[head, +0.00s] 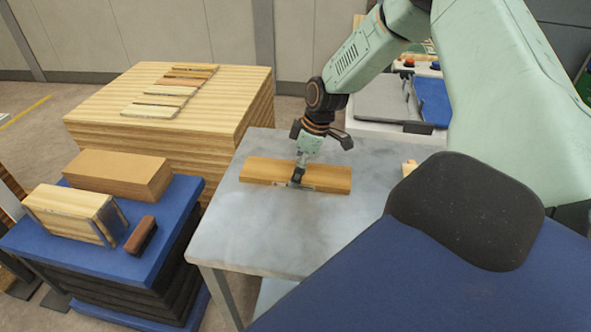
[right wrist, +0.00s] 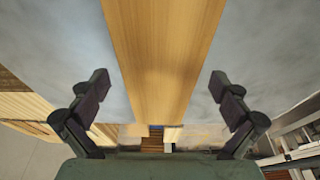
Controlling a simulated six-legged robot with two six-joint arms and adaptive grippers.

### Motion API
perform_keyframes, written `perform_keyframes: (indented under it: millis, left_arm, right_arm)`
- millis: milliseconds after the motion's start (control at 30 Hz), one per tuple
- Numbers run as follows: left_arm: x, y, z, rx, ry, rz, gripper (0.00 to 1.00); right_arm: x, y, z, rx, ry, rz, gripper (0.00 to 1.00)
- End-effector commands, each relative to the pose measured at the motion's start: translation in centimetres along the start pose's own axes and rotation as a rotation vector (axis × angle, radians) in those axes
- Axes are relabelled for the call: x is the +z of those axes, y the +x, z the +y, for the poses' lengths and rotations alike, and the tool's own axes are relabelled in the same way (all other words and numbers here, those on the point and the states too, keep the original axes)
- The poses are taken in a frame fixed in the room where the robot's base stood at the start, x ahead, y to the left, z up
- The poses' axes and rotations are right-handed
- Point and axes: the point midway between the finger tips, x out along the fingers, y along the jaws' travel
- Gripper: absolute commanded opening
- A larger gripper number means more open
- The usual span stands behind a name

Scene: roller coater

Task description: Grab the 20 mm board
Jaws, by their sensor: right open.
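A flat wooden board (head: 258,170) lies on the grey table (head: 235,220), its long side running left to right in the head view. My right gripper (head: 301,170) is over the middle of this board, pointing down. In the right wrist view the board (right wrist: 165,50) runs between the two spread fingers of the right gripper (right wrist: 159,88), with a gap on either side. The gripper is open and holds nothing. No thickness mark is readable on the board. My left gripper is not in view.
Several thin boards (head: 172,90) lie on a large wood stack (head: 115,95) at the back left. A blue-topped stack (head: 170,215) at the left holds wooden blocks (head: 120,172) and a brush-like block (head: 141,235). The table's front is clear.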

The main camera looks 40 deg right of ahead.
Motion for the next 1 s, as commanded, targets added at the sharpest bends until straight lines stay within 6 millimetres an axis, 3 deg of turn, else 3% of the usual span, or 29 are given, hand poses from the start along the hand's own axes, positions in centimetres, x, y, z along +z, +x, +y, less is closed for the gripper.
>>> perform_keyframes:
  millis: [767,1000]
  left_arm:
    - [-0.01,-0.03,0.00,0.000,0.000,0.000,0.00]
    - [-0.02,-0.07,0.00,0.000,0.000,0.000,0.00]
  right_arm:
    - [-0.23,0.06,0.39,0.001,0.000,-0.001,0.36]
    - [-0.30,-0.08,0.43,0.002,0.000,0.000,0.35]
